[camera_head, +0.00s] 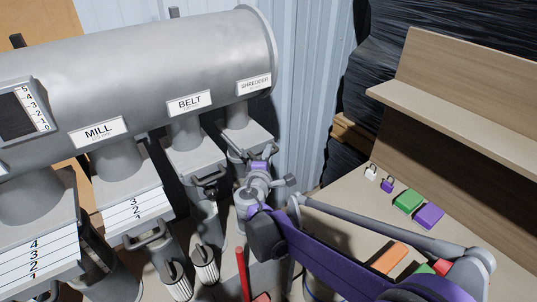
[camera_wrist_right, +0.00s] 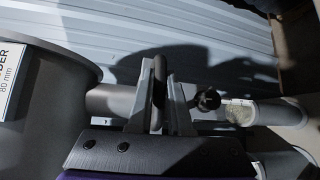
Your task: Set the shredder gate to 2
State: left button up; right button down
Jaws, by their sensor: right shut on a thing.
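The shredder outlet hangs under the big grey drum at the right end, below its SHREDDER label (camera_head: 254,84). Its gate plate (camera_head: 247,137) is a flat grey slide; no scale numbers on it can be read from here. My right gripper (camera_head: 258,166) is at the front of this gate. In the right wrist view the fingers (camera_wrist_right: 160,95) are shut on the dark bar of the gate handle (camera_wrist_right: 159,75). The label's end also shows there (camera_wrist_right: 11,78). My right arm and gripper hide much of the gate's front. My left gripper is not in view.
The BELT gate (camera_head: 194,158) and the MILL gate (camera_head: 132,207) stand to the left, each with a handle. Right is a bench with padlocks (camera_head: 387,184), a green block (camera_head: 408,201), a purple block (camera_head: 430,215) and an orange block (camera_head: 389,258). A corrugated wall stands behind.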

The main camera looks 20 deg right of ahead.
jog(key=s+d, duration=0.2)
jog(key=s, duration=0.4)
jog(key=shift+d+p, duration=0.15)
jog(key=shift+p, duration=0.3)
jog(key=c, duration=0.8)
grip_release()
jog(key=shift+c, duration=0.2)
jog(key=v, duration=1.1)
jog(key=shift+d, duration=0.1)
